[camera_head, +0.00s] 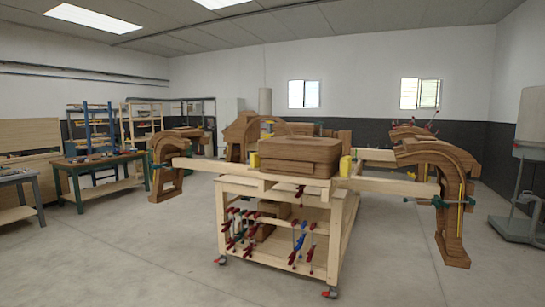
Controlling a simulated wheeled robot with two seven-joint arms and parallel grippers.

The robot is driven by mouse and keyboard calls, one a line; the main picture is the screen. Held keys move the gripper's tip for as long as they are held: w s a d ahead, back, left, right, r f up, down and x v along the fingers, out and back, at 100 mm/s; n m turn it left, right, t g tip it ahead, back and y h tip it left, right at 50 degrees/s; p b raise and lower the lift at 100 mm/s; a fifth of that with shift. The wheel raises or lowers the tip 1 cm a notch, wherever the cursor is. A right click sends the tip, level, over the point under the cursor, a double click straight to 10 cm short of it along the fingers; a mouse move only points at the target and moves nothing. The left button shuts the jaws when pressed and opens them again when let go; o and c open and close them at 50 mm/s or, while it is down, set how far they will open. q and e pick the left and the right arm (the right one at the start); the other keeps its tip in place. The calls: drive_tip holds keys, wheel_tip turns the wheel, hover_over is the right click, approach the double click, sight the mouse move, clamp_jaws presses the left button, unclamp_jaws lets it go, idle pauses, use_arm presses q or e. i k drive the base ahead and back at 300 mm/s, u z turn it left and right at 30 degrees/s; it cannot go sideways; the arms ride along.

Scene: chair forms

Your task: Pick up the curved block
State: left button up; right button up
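Several curved brown wooden blocks are in view, and I cannot tell which one the task means. A large curved block (462,200) is at the right end of the wheeled workbench (277,186), with one leg hanging down beside a green clamp. Another curved block (166,186) stands at the left end of a long pale board. A third curved block (239,132) shows behind the bench, partly hidden. A stacked brown block (300,160) with rounded edges lies on the middle of the bench top. Neither of my grippers is in view.
The bench's lower shelves hold red and blue clamps (240,228). Pale boards (391,186) stick out at both sides. A green-legged table (105,163) stands at left, a grey wheeled machine (515,228) at right. The concrete floor in front is clear.

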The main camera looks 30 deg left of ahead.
sight(254, 160)
drive_tip(key=i, duration=1.2)
drive_tip(key=u, duration=1.85)
drive_tip(key=i, duration=2.75)
drive_tip(key=z, duration=2.35)
